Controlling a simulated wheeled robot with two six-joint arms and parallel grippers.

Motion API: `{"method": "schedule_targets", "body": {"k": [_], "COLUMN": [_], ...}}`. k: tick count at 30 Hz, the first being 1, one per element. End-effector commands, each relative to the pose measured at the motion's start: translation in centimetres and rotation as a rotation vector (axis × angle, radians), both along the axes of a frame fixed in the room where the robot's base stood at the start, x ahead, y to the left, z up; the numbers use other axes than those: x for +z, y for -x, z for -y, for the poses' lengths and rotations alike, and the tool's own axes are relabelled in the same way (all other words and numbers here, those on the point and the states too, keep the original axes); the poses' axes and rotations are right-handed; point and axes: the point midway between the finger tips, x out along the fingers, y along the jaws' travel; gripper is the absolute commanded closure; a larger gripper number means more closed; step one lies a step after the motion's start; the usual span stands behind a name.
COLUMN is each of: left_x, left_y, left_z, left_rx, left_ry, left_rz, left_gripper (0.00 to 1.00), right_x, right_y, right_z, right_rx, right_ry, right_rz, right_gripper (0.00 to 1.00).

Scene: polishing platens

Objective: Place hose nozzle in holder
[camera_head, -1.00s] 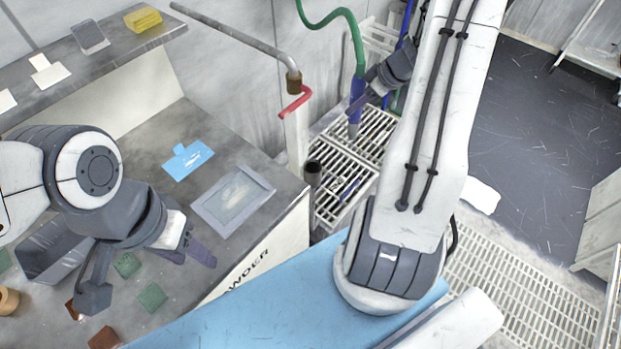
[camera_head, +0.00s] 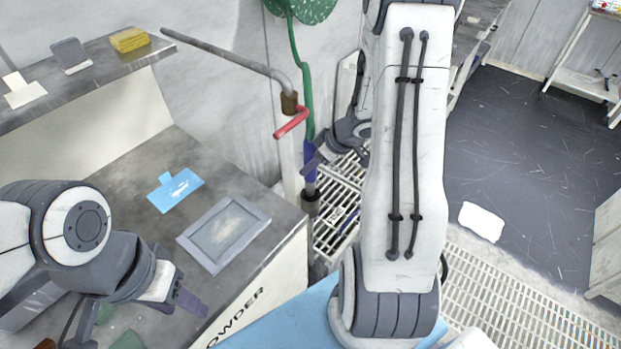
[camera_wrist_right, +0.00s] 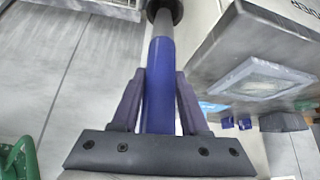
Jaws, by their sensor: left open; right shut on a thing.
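The hose nozzle (camera_head: 309,155) has a blue body, a grey tip pointing down and a green hose at its top. My right gripper (camera_head: 316,160) is shut on its blue body. In the right wrist view the nozzle (camera_wrist_right: 161,85) lies between the two fingers (camera_wrist_right: 160,100). The holder (camera_head: 311,204), a dark round cup, is directly below the tip. In the wrist view the tip meets the dark holder ring (camera_wrist_right: 165,10); I cannot tell how far inside it is. My left gripper (camera_head: 188,302) is open and empty over the counter.
A red-handled pipe (camera_head: 291,122) stands just left of the hose. The grey counter (camera_head: 150,235) holds a blue card (camera_head: 175,190) and a framed plate (camera_head: 224,233). A white grate (camera_head: 338,205) lies beyond the holder. Dark floor (camera_head: 520,150) is open at right.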

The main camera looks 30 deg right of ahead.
Motion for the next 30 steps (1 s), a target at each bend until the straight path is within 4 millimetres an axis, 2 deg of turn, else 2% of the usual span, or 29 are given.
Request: {"method": "schedule_targets", "body": {"k": [6, 9, 18, 30], "left_x": [-1.9, -2.2, -2.1, -2.6], "left_y": [0.0, 0.0, 0.0, 0.0], "left_z": [0.0, 0.0, 0.0, 0.0], "left_rx": [0.0, 0.0, 0.0, 0.0], "left_ry": [0.0, 0.0, 0.0, 0.0], "left_rz": [0.0, 0.0, 0.0, 0.0], "left_gripper": [0.5, 0.5, 0.5, 0.5], "right_x": [-3.2, -4.0, -4.0, -5.2], "right_y": [-0.1, -0.1, -0.1, -0.1], "right_z": [-0.2, -0.2, -0.1, -0.1], "right_rx": [0.0, 0.001, 0.001, 0.001], "right_ry": [-0.001, -0.001, 0.0, 0.0], "right_rz": [-0.002, 0.0, 0.001, 0.001], "right_gripper": [1.0, 1.0, 1.0, 1.0]}}
